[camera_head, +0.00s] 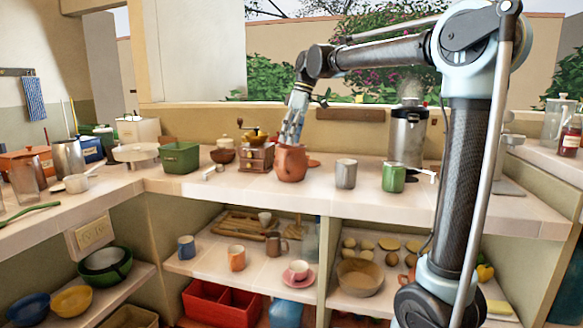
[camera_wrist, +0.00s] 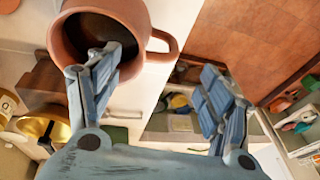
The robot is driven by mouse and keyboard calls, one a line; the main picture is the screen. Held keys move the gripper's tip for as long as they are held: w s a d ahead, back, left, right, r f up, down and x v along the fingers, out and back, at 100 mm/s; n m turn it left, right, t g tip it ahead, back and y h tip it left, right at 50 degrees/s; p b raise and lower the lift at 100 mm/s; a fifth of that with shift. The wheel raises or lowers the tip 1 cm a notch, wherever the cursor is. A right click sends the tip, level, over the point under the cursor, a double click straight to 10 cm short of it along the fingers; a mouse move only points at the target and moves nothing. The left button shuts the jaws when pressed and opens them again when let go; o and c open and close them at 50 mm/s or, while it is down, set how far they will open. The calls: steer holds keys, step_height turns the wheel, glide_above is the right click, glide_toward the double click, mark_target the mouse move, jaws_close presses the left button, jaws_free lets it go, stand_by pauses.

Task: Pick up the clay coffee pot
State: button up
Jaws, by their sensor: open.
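The clay coffee pot (camera_head: 291,164) is reddish brown and stands upright on the counter, right of the coffee grinder. In the wrist view the pot (camera_wrist: 67,45) is at the upper left, its dark mouth facing the camera and its handle (camera_wrist: 170,45) pointing right. My gripper (camera_head: 291,138) is above the pot, pointing down. In the wrist view the gripper (camera_wrist: 156,68) is open, with one finger overlapping the pot's mouth and the other right of the handle. Whether the first finger is inside the mouth or only above it, I cannot tell. Nothing is held.
The wooden grinder (camera_head: 258,157) with a brass top stands close left of the pot. A grey mug (camera_head: 346,173) and a green mug (camera_head: 393,177) stand to the right. A metal urn (camera_head: 407,135) is behind them. A green crate (camera_head: 180,158) is further left. Shelves with dishes lie below.

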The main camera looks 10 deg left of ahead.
mark_target(288, 153)
steer(key=shift+d+x, duration=0.2)
steer(key=shift+x, duration=3.6)
steer(key=shift+w, duration=0.1)
jaws_close()
